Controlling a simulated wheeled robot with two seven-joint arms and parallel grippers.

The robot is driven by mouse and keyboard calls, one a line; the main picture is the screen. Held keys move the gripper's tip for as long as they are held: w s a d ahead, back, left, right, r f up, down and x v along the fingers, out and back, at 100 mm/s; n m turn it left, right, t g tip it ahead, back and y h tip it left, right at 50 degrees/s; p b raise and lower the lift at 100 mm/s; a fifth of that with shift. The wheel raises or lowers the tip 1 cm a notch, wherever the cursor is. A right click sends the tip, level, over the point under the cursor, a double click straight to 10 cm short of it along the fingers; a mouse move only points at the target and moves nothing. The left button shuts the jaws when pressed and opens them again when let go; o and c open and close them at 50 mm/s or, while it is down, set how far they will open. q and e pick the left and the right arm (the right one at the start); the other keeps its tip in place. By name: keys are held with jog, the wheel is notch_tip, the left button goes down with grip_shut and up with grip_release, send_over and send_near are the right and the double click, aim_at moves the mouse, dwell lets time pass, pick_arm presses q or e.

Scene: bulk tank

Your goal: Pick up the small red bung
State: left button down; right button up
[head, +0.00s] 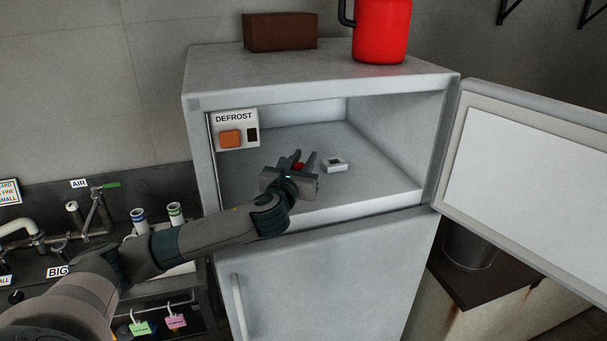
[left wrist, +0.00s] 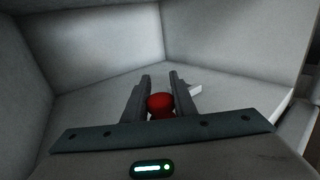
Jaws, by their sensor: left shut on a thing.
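The small red bung (left wrist: 160,104) is between the fingers of my left gripper (left wrist: 160,88) in the left wrist view. In the head view a bit of the red bung (head: 299,166) shows between the fingertips of my left gripper (head: 302,160). The gripper is shut on it, inside the open upper compartment of the fridge (head: 375,165), over the compartment floor. The gripper body hides the bung's lower part, so I cannot tell if it touches the floor. My right gripper is in neither view.
A small white block (head: 336,165) lies on the floor right of the gripper. A DEFROST panel (head: 236,130) is on the left wall. The door (head: 535,190) stands open to the right. A red jug (head: 381,32) and brown box (head: 280,32) stand on top.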

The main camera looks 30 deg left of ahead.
pick_arm(q)
jog(key=d+r+b, duration=0.1)
jog(key=d+r, duration=0.2)
jog(key=d, duration=0.2)
jog(key=w+d+r+b, duration=0.1)
jog(key=d+r+b, duration=0.1)
jog(key=d+r, duration=0.2)
jog(key=d, duration=0.2)
jog(key=shift+w+d, duration=0.15)
jog(key=shift+d, duration=0.15)
jog(key=shift+w+a, duration=0.1)
